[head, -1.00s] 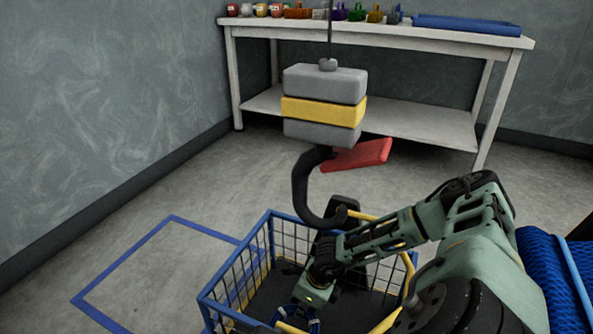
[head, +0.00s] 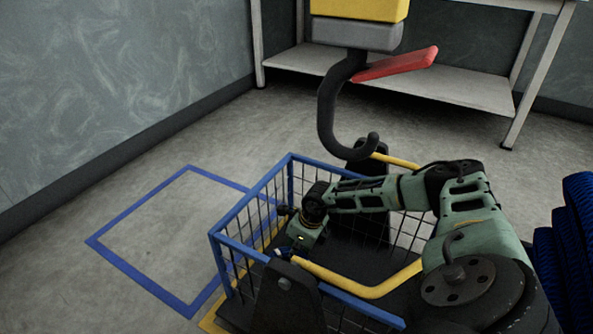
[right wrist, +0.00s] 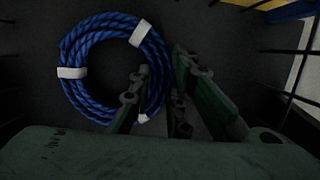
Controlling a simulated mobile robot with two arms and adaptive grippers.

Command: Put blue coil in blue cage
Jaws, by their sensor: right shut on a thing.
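The blue coil (right wrist: 72,50), a rope ring with white bands, lies over a dark floor in the right wrist view. In the head view it is almost wholly hidden. The blue cage (head: 250,196) is an open wire basket with a blue rim, in the lower middle of the head view. My right gripper (head: 288,247) reaches down inside the cage, below the rim. In the right wrist view its fingers (right wrist: 164,88) are shut on the coil at its right side; the exact contact is hard to see. My left gripper is in neither view.
A black crane hook (head: 328,105) with grey and yellow blocks hangs over the cage's far side. A blue square outline (head: 140,210) marks the floor left of the cage. A white table (head: 470,90) stands behind. Blue netting (head: 575,230) is at the right edge.

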